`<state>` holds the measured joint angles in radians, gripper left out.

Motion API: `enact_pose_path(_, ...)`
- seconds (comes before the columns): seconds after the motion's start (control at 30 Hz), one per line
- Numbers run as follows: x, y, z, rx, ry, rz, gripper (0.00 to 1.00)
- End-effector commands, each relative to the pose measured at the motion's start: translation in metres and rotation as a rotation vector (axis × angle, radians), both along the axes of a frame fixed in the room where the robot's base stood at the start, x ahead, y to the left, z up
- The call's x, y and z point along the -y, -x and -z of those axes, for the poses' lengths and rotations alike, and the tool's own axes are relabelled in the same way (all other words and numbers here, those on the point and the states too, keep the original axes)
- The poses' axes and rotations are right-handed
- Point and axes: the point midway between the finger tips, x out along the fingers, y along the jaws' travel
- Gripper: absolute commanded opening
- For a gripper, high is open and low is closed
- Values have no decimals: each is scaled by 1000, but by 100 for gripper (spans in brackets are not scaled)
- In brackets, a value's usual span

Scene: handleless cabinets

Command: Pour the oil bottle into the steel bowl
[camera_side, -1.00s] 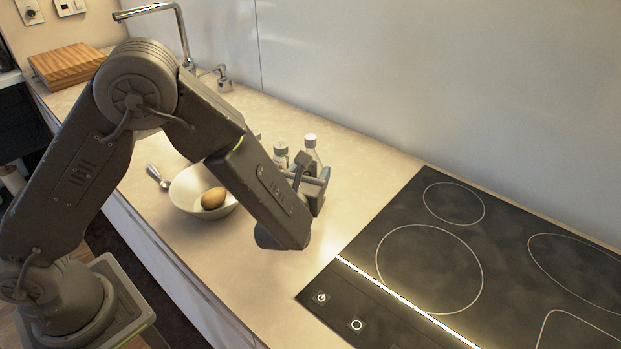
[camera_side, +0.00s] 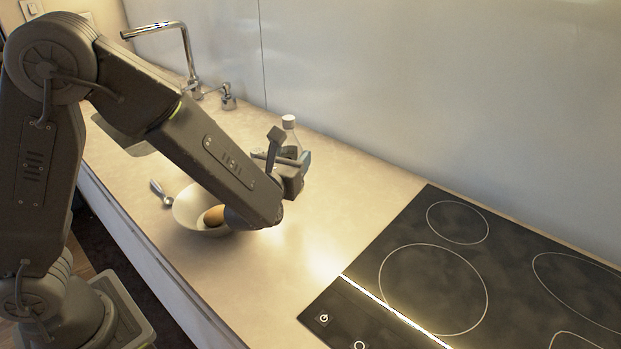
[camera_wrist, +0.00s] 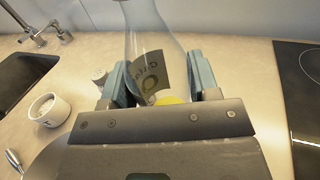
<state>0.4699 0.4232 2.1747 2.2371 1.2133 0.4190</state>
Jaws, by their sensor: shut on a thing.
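The oil bottle is clear glass with a dark label (camera_wrist: 150,72) and some yellow at its lower part. My gripper (camera_wrist: 162,85) is shut on it, one blue-grey finger on each side. In the side view, the bottle's white cap and neck (camera_side: 289,128) rise above my gripper (camera_side: 296,172), upright or nearly so; its lower part is hidden. A pale bowl (camera_side: 186,212) with a brown egg-shaped thing (camera_side: 214,215) stands on the counter left of my gripper, partly behind my forearm. I cannot make out a bowl that is clearly steel.
A small pale round container (camera_wrist: 48,110) stands left of the bottle in the wrist view. A spoon (camera_side: 160,192) lies by the bowl. The faucet (camera_side: 187,55) and sink (camera_wrist: 22,77) are at the left, the cooktop (camera_side: 450,270) at the right. The wall (camera_side: 430,90) runs behind.

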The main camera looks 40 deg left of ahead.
Motion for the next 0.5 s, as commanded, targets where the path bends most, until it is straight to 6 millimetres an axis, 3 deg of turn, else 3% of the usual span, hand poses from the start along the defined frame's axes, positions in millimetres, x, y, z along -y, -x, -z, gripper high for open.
enact_pose_path(0.1, -26, 9, -17, 5, 1, -4, 25)
enact_pose_path(0.27, -49, 16, -31, 4, 0, -3, 25)
enact_pose_path(0.5, -53, 26, -37, 10, 6, -31, 25)
